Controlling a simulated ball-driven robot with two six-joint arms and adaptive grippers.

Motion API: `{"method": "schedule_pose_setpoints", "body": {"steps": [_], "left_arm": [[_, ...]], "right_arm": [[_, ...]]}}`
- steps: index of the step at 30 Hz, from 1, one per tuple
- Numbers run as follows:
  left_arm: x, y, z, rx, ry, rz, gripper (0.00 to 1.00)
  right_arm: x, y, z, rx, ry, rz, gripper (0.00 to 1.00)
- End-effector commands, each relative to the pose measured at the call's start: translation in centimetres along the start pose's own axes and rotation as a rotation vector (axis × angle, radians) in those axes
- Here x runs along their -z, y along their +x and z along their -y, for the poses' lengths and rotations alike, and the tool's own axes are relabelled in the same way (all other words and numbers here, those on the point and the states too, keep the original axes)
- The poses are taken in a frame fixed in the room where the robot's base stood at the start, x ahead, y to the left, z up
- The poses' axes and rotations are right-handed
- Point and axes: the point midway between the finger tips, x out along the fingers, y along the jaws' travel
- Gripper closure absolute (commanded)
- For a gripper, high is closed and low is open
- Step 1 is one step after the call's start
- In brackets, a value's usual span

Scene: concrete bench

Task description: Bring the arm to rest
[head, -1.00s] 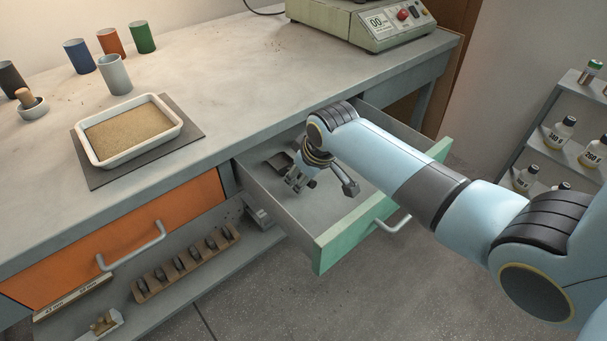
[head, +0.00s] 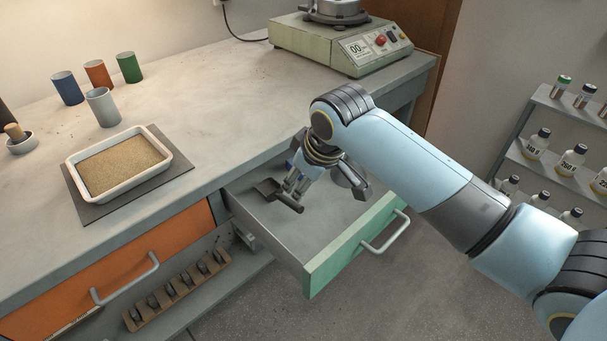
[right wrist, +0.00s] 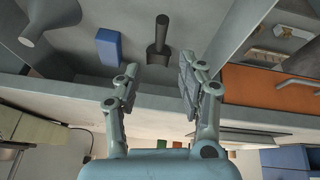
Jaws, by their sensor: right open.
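My right arm reaches in from the right in the head view. Its right gripper (head: 322,188) hangs over the open drawer (head: 335,262), which has a green front and a pale handle. The gripper is open, and in the right wrist view nothing lies between its fingers (right wrist: 155,84). Beyond the fingertips, a dark scoop (right wrist: 158,50) lies in the drawer, apart from them; it also shows in the head view (head: 266,188). A blue block (right wrist: 108,46) lies beside it. A grey funnel-shaped thing (right wrist: 48,18) is at the wrist view's upper left. My left gripper is not in view.
A closed orange drawer (head: 110,265) is at left, with a rack of weights (head: 180,290) below. Bottle shelves (head: 550,160) stand at right.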

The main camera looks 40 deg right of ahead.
Motion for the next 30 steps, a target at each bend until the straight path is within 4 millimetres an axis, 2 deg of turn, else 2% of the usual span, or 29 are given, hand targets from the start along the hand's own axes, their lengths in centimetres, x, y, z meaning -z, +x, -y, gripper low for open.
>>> {"method": "schedule_pose_setpoints", "body": {"steps": [19, 23, 30], "left_arm": [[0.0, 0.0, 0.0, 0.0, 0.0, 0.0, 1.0], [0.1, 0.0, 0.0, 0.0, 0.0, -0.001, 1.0], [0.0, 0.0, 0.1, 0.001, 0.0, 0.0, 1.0]], "right_arm": [[-0.4, -0.5, 0.2, 0.001, 0.002, 0.003, 0.6], [-3.1, -2.4, 1.5, 0.002, 0.014, 0.023, 0.6], [-9.1, -8.3, 4.2, -0.004, 0.065, 0.075, 0.6]]}}
